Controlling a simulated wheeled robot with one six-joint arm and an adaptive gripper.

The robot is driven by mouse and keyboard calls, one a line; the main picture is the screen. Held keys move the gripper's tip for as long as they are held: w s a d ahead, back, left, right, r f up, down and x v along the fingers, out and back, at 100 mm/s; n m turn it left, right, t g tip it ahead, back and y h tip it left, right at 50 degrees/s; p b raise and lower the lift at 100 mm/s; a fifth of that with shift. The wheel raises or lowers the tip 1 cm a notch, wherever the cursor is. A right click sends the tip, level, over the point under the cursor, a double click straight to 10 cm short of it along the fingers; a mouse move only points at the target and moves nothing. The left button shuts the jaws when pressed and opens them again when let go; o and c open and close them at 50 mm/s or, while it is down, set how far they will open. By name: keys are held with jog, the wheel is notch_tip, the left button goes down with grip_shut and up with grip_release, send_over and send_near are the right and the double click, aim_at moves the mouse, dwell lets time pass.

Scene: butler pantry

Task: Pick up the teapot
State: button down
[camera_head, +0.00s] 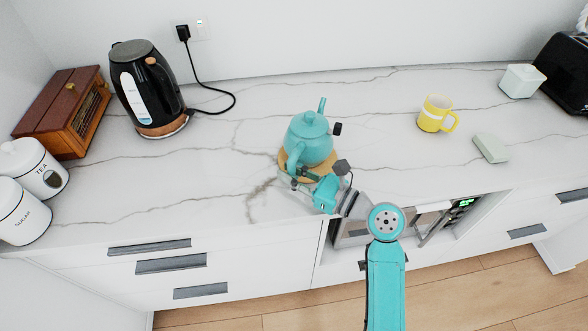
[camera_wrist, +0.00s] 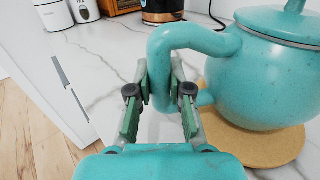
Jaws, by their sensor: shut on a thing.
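The teal teapot (camera_head: 308,139) stands upright on a round cork-coloured mat (camera_head: 284,165) on the marble counter, with its spout pointing away to the back. My gripper (camera_head: 305,174) reaches in from the front of the counter to the teapot's near side. In the wrist view, the teapot's body (camera_wrist: 262,82) is at the right and its curved handle (camera_wrist: 190,36) comes down between my fingers. My gripper (camera_wrist: 160,92) is shut on the lower end of the handle. The mat (camera_wrist: 268,146) shows under the teapot, and I see no gap between them.
A black kettle (camera_head: 146,90) with its cord stands at the back left, near a wooden box (camera_head: 62,112) and white canisters (camera_head: 38,168). A yellow mug (camera_head: 434,113), a pale block (camera_head: 490,148) and a black toaster (camera_head: 564,70) are to the right. The counter around the mat is clear.

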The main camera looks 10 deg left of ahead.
notch_tip(320, 180, up, 17)
jog(key=shift+r, duration=0.15)
dwell(0.5)
